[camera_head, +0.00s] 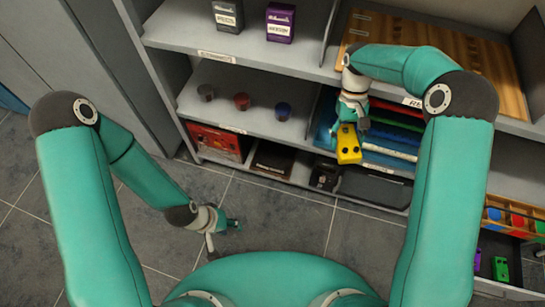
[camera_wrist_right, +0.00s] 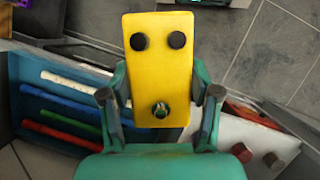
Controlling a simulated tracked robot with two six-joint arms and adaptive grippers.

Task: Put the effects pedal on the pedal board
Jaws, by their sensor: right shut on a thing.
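The yellow effects pedal (camera_head: 348,146) hangs in front of the shelves, in my right gripper (camera_head: 351,122). In the right wrist view the pedal (camera_wrist_right: 158,60) shows two black knobs and a round metal switch, with a finger (camera_wrist_right: 162,94) on each side. A dark flat board (camera_head: 376,188), which looks like the pedal board, lies on the bottom shelf below the pedal. A small dark item (camera_head: 324,177) is at its left end. My left gripper (camera_head: 224,233) is open and empty above the floor, left of centre.
A blue tray (camera_head: 322,132) with coloured bars is on the middle shelf behind the pedal. Several knobs (camera_head: 242,101) stand left of it. A red box (camera_head: 214,141) is lower left. An open drawer with a green pedal (camera_head: 501,269) is lower right. Open floor lies in front.

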